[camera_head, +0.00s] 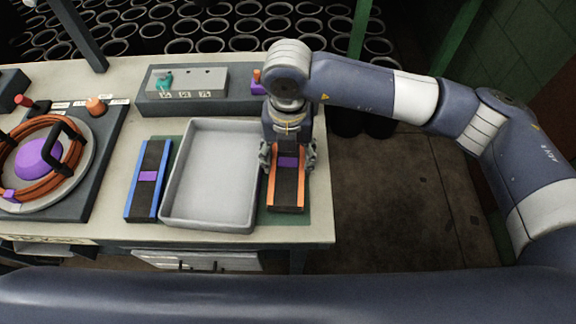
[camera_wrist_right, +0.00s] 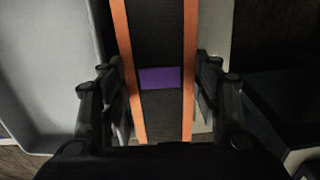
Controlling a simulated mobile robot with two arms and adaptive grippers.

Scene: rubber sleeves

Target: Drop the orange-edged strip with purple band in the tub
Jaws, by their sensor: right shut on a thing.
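The orange-edged strip (camera_head: 286,194) with a purple band lies on a green mat (camera_head: 297,216) at the right end of the table. My right gripper (camera_head: 287,165) is over it, with its fingers on both long edges, shut on it. In the right wrist view, the strip (camera_wrist_right: 160,110) runs between the fingers, with its purple band just ahead of the palm. The grey tub (camera_head: 212,178) is empty and stands directly left of the strip. It also shows at the left edge of the right wrist view (camera_wrist_right: 45,80). My left gripper is not in view.
A blue-edged strip (camera_head: 148,180) with a purple band lies left of the tub. A dark base with a coiled orange cable (camera_head: 70,142) is further left. A grey box with switches (camera_head: 187,82) stands behind the tub. The table ends just right of the strip.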

